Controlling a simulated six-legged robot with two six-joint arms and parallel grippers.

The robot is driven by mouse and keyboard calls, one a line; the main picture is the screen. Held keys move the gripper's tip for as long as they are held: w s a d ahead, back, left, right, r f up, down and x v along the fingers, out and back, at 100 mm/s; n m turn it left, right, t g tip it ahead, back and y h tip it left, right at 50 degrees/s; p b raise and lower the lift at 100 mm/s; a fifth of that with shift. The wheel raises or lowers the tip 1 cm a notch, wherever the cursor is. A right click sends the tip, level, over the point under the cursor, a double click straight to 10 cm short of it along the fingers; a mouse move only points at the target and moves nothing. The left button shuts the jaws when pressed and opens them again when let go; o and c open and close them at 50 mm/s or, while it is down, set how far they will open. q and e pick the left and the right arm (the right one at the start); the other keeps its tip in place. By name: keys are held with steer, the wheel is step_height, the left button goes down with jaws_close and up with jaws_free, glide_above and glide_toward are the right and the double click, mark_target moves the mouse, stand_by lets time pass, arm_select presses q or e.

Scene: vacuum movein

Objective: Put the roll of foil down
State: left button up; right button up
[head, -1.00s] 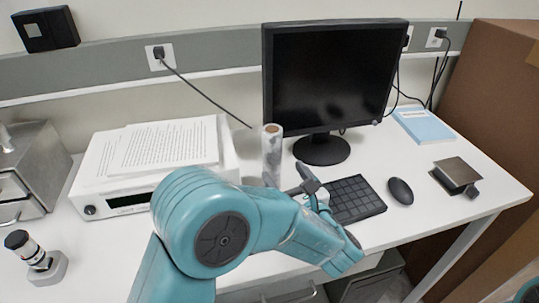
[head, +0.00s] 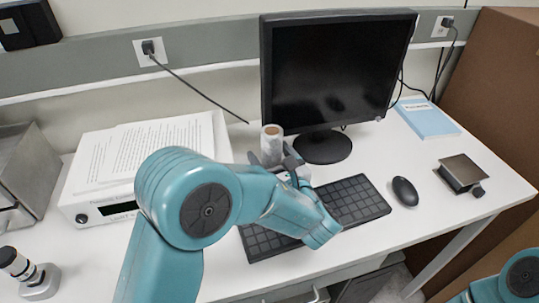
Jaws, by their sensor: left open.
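The roll of foil (head: 271,143) is an upright silvery cylinder with a brown core at its top end.
The white desk (head: 420,215) holds a monitor (head: 335,70), a black keyboard (head: 355,203), a mouse (head: 405,191), a blue book (head: 426,118) and a dark square device (head: 461,172). Papers (head: 160,140) lie on the white unit (head: 100,210) at left. A cardboard box (head: 490,90) stands right.

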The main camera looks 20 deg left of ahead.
arm_select(q)
steer(key=shift+w+a, duration=0.15)
steer(key=shift+w, duration=0.2)
steer(key=shift+a+r, duration=0.1)
steer(key=shift+a, duration=0.15)
steer(key=shift+s+r, duration=0.1)
steer(key=shift+s, duration=0.1)
steer(key=shift+w+d, duration=0.2)
steer(key=c, duration=1.3)
steer(key=shift+s+a, duration=0.1)
steer(key=shift+c, duration=0.9)
step_height(320, 180, up, 20)
steer(key=shift+f, duration=0.25)
jaws_close()
steer(key=shift+r, duration=0.2)
